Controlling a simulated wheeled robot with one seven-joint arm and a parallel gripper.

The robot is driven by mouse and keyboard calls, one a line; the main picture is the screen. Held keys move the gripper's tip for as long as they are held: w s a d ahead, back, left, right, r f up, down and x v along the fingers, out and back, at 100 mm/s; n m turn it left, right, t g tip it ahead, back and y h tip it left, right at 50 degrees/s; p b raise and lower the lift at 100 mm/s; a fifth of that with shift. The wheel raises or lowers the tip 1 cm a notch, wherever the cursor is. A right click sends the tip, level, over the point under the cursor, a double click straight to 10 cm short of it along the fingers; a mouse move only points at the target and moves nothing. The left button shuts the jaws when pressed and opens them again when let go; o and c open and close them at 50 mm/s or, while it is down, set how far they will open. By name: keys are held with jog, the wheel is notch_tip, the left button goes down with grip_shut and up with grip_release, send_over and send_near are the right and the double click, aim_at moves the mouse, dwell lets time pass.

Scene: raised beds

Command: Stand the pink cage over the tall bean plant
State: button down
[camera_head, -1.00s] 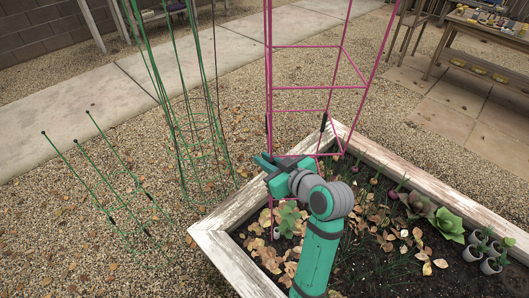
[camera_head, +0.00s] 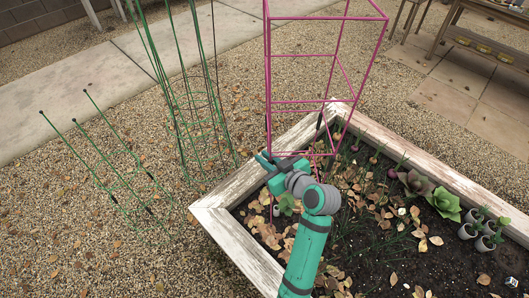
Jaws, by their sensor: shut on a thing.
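The pink cage (camera_head: 269,80) is a tall, open wire frame with square rungs, standing roughly upright over the far left corner of the raised bed. My gripper (camera_head: 271,164) is shut on it low down, near its lowest visible rung. The cage's lower legs run down behind my gripper and arm, so I cannot tell whether they touch the soil. A leafy green plant (camera_head: 288,203) shows partly behind my arm, below the gripper. I cannot tell whether it is the tall bean plant.
The white wooden bed rim (camera_head: 240,245) runs around the soil. Small pots (camera_head: 487,242) and a green rosette plant (camera_head: 444,204) are at right. A green wire cage (camera_head: 185,100) and green stakes (camera_head: 92,157) stand on the gravel at left. A wooden bench (camera_head: 480,45) is at back right.

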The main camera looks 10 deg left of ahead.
notch_tip(320, 180, down, 6)
jog(key=shift+d+r, duration=0.1)
jog(key=shift+d, duration=0.05)
dwell(0.8)
jog(key=shift+f, duration=0.5)
dwell(0.4)
jog(key=c, duration=1.7)
grip_release()
jog(key=v, duration=1)
jog(key=shift+s+d+r, duration=0.1)
jog(key=shift+s, duration=0.15)
